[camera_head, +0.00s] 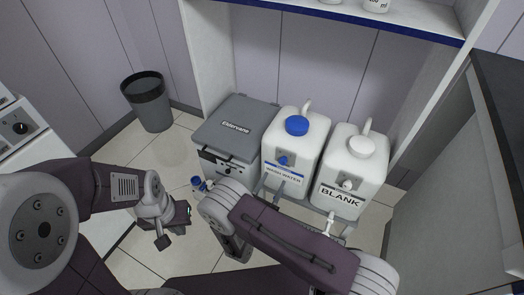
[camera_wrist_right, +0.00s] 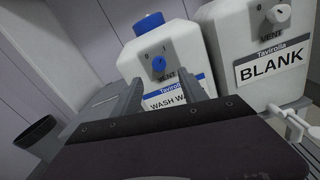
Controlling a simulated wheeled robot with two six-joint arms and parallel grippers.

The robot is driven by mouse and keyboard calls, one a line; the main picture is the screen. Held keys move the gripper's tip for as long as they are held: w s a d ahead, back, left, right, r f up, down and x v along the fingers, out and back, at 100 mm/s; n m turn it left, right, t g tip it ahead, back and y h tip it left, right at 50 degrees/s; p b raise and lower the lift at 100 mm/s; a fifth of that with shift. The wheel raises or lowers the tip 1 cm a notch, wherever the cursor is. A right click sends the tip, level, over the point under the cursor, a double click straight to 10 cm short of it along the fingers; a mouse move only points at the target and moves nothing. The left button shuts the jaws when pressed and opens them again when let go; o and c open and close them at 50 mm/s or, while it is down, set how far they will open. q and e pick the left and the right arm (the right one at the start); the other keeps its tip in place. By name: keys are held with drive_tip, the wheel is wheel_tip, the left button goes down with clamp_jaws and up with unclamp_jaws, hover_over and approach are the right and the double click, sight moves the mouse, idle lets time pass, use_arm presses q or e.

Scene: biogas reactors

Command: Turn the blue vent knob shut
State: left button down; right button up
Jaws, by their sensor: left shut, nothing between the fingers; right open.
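The blue vent knob (camera_wrist_right: 159,64) sits on the front of the white wash water jug (camera_head: 302,150), above its label. Marks 0 and 1 show above it in the right wrist view; I cannot tell which mark it points at. The knob also shows small in the head view (camera_head: 283,161). My right gripper (camera_head: 269,186) is open in front of this jug. In the wrist view its two fingers stand on either side of the knob's line, with nothing between them; contact is not visible. My left gripper (camera_head: 166,240) is shut and empty, low at the left over the floor.
The white BLANK jug (camera_head: 349,176) with a white vent knob stands close on the right. A grey lidded box (camera_head: 236,128) stands on the left, with a small blue-capped fitting (camera_head: 197,183) near its front. A dark bin (camera_head: 151,104) stands further left. A shelf overhangs behind.

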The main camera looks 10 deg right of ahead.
sight(282, 163)
drive_tip(key=b+x, duration=0.3)
drive_tip(key=x, duration=0.4)
drive_tip(key=shift+w+d, duration=0.2)
drive_tip(key=shift+w, duration=0.1)
drive_tip(key=shift+w+d+r, duration=0.15)
drive_tip(key=shift+w+d, duration=0.15)
drive_tip(key=shift+w, duration=0.2)
clamp_jaws()
